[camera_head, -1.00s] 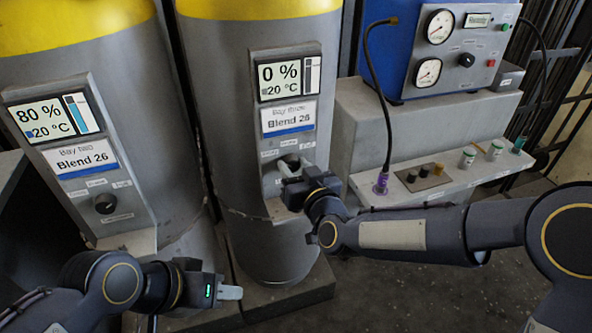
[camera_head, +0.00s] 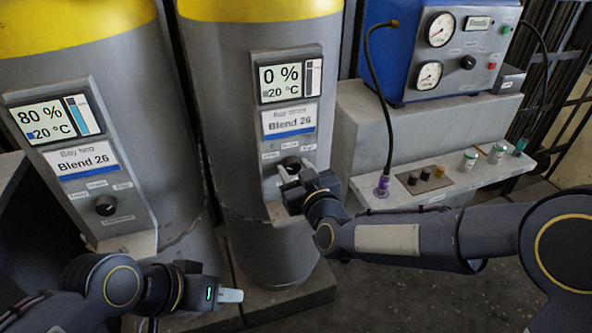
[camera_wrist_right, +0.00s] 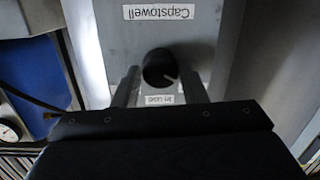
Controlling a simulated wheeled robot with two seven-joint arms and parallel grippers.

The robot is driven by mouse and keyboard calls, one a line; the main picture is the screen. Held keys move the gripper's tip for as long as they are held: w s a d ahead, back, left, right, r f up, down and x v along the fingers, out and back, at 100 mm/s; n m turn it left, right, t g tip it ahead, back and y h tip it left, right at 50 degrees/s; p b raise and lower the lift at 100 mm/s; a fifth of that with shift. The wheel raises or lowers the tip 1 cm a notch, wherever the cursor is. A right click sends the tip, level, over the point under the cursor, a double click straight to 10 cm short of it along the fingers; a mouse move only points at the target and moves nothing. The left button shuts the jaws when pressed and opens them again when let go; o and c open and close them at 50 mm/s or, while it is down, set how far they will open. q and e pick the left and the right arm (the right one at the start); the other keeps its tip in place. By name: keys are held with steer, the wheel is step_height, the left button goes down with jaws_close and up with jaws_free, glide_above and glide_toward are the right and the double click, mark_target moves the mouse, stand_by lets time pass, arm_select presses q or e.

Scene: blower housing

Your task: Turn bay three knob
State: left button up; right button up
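The bay three knob (camera_head: 291,163) is a dark round knob on the grey panel below the "Bay three, Blend 26" label (camera_head: 289,120). In the right wrist view the knob (camera_wrist_right: 160,68) shows a pale pointer mark aimed to the lower right. My right gripper (camera_head: 289,178) is at the panel, just below the knob. In the wrist view its two fingers (camera_wrist_right: 160,87) are apart, one on each side of the knob, with visible gaps. My left gripper (camera_head: 231,296) is low at left, away from the panels; whether its fingers are closed is unclear.
The bay three display (camera_head: 290,78) reads 0 % and 20 °C. Bay two's panel (camera_head: 80,140), with its own knob (camera_head: 106,205), stands at left and reads 80 %. A grey ledge (camera_head: 450,190) with small caps and a blue gauge unit (camera_head: 450,50) are at right.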

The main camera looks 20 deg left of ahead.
steer(key=o, duration=0.3)
steer(key=shift+o, duration=0.2)
steer(key=v, duration=0.7)
steer(key=shift+s+d, duration=0.25)
steer(key=shift+s, duration=0.1)
